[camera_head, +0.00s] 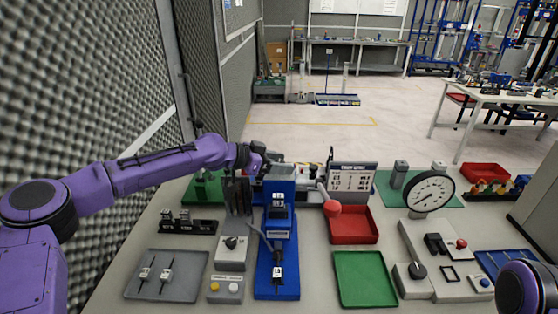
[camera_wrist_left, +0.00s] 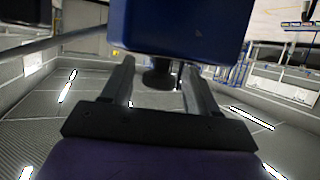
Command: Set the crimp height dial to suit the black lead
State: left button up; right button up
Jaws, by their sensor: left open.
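The blue crimp press (camera_head: 279,188) stands on a blue base in the middle of the bench. My left gripper (camera_head: 262,163) is at the top of the press, coming from the left. In the left wrist view its two fingers (camera_wrist_left: 158,80) are open, with a dark round knob (camera_wrist_left: 158,76) between them, beside the blue press body (camera_wrist_left: 180,25). I cannot tell whether the fingers touch the knob, and its setting cannot be read. A sign card (camera_head: 351,178) stands behind the press, its text too small to read. Leads with dark ends (camera_head: 165,275) lie on a grey tray.
A red-ball lever (camera_head: 332,206) stands right of the press, by a red tray (camera_head: 353,225). A round gauge (camera_head: 430,191) is further right. A grey box with a black knob (camera_head: 232,243) is front left of the press. The green tray (camera_head: 365,279) is empty.

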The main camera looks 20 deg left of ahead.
pick_arm(q)
jog(key=shift+c, duration=0.2)
jog(key=c, duration=0.9)
